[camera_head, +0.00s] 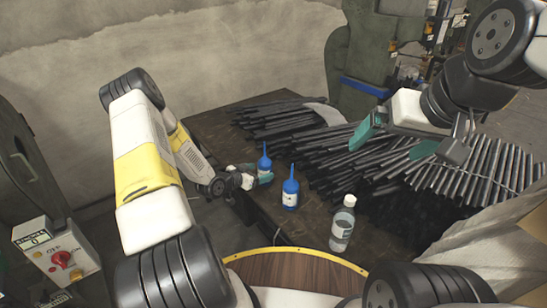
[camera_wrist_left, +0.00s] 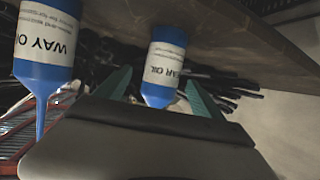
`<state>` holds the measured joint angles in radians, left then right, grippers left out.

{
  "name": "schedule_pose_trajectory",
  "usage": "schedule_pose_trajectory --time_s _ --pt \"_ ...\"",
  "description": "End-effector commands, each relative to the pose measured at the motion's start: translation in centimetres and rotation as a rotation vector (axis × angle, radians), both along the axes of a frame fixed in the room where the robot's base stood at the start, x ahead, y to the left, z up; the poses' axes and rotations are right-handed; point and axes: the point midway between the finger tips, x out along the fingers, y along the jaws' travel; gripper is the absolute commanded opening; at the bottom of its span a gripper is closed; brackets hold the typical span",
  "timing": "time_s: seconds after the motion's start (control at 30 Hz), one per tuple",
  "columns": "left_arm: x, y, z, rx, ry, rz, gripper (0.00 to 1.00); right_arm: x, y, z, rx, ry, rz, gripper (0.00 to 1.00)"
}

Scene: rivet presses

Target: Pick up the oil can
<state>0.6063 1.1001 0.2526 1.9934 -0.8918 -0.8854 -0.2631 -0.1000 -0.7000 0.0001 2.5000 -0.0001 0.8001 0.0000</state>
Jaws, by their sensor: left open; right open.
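Two blue oil cans with pointed spouts and white labels stand on the dark table. The farther can (camera_head: 264,163) is at my left gripper (camera_head: 257,174). In the left wrist view, where things appear upside down, this can (camera_wrist_left: 162,72) has a label ending in "AR OIL" and lies between the two open teal fingers; I cannot tell whether they touch it. The nearer can (camera_head: 290,194) stands to the right of it; its label reads "WAY OIL" in the left wrist view (camera_wrist_left: 46,42). My right gripper (camera_head: 393,141) is open and empty above the rods.
A clear bottle with a white cap (camera_head: 342,226) stands near the table's front edge. Piles of dark metal rods (camera_head: 345,165) cover the table's middle and right. The table's left part (camera_head: 215,125) is bare. A green press (camera_head: 362,50) stands behind.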

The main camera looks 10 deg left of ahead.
Motion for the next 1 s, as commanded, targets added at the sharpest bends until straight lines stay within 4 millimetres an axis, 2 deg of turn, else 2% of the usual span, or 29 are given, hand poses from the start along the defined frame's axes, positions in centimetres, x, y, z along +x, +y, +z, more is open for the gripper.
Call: schedule_pose_trajectory --time_s 0.27,0.53,0.87,1.0 --pt "2.4 -1.4 -1.2 -0.003 -0.003 -0.002 0.78 0.0 0.0 0.0 0.0 0.0 0.0 1.0" --pt "5.7 -2.9 -2.5 -0.003 -0.002 -0.002 0.78 0.0 0.0 0.0 0.0 0.0 0.0 1.0" --pt "6.4 -3.2 -2.8 -0.003 -0.001 0.0 0.78 0.0 0.0 0.0 0.0 0.0 0.0 1.0" --pt "6.3 -3.2 -2.8 -0.003 -0.001 0.0 0.53 0.0 0.0 0.0 0.0 0.0 0.0 1.0"
